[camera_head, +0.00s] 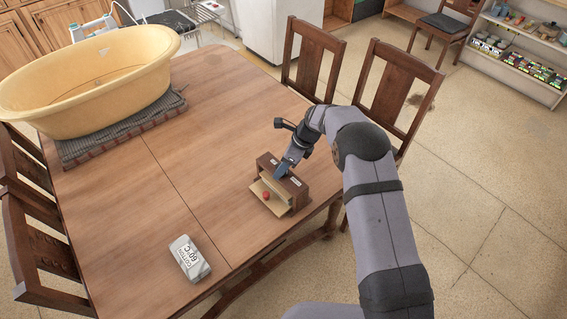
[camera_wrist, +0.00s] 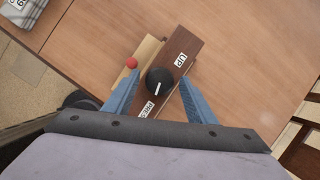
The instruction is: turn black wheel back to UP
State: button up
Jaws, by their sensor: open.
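The black wheel (camera_wrist: 160,80) sits on top of a small brown wooden box (camera_wrist: 185,42). A white mark on the wheel points toward the lower edge of the wrist view, roughly toward the PRESS label (camera_wrist: 147,110) and away from the UP label (camera_wrist: 181,60). My gripper (camera_wrist: 158,80) is open, with one blue finger on each side of the wheel; I cannot tell whether they touch it. In the head view my gripper (camera_head: 281,172) is down at the box (camera_head: 295,188), and the wheel is hidden there.
A red ball-like knob (camera_head: 266,196) shows at the box's light front part, close to my left finger in the wrist view. A white COTTON 60°C block (camera_head: 190,258) lies nearer on the table (camera_head: 150,205). A yellow tub (camera_head: 90,85) stands far left; chairs surround the table.

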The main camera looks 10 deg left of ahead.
jog(key=c, duration=1)
jog(key=shift+c, duration=0.2)
jog(key=shift+w+f+n+b, duration=0.1)
jog(key=shift+n+b, duration=0.3)
jog(key=shift+b, duration=0.05)
jog(key=n+g+b, duration=0.1)
jog(key=n+b, duration=0.1)
jog(key=shift+w+n, duration=0.1)
jog(key=shift+n, duration=0.2)
jog(key=shift+w+n+g+b, duration=0.2)
jog(key=shift+n+g+b, duration=0.55)
jog(key=shift+n, duration=1.15)
jog(key=shift+s+n+g, duration=0.15)
jog(key=shift+n+g, duration=0.1)
jog(key=shift+n, duration=0.15)
jog(key=o, duration=1)
jog(key=shift+o, duration=0.2)
